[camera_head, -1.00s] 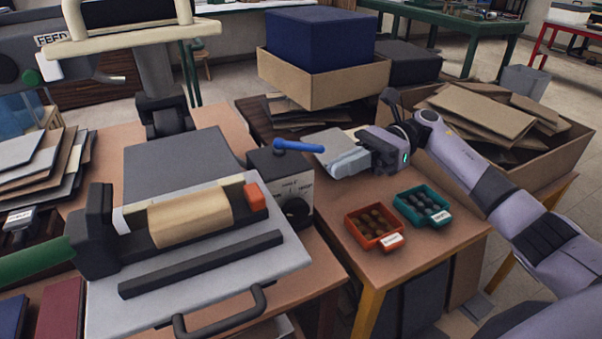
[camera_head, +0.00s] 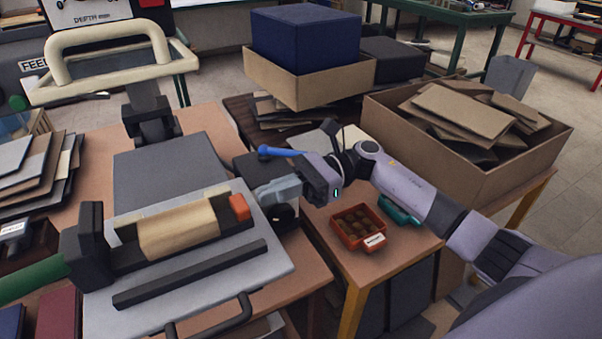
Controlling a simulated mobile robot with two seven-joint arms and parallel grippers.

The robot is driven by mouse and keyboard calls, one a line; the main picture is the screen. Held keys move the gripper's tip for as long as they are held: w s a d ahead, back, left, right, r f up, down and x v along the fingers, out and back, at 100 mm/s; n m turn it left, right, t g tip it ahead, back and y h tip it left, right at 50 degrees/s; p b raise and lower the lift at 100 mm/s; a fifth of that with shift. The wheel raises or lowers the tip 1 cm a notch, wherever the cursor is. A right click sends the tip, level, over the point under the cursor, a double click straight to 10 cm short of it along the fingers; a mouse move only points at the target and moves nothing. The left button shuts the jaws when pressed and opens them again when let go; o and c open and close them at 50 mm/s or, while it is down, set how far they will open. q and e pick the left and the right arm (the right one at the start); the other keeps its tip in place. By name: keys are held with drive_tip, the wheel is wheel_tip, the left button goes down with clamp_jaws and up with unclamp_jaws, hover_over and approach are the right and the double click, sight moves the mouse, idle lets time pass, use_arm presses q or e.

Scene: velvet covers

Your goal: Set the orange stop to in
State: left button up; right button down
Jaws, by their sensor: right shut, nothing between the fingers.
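The orange stop (camera_head: 239,207) is a small orange block at the right end of the dark bar with the tan roller, on the grey press plate (camera_head: 205,275). My right gripper (camera_head: 262,196) is shut and empty. Its fingertips are just right of the orange stop, in front of the dark control box; I cannot tell whether they touch the stop. My left gripper is not in view.
A black bar (camera_head: 190,275) and a handle lie along the plate's front.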

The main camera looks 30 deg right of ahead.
sight(247, 204)
drive_tip(key=shift+a, duration=0.9)
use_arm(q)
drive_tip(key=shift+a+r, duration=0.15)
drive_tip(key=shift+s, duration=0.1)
use_arm(e)
drive_tip(key=shift+a+f, duration=0.1)
drive_tip(key=shift+a, duration=0.15)
drive_tip(key=shift+s+a+b, duration=0.1)
drive_tip(key=shift+a+b, duration=0.65)
drive_tip(key=shift+a, duration=0.45)
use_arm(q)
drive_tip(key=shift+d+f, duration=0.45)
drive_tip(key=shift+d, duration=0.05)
use_arm(e)
drive_tip(key=shift+s+a, duration=0.1)
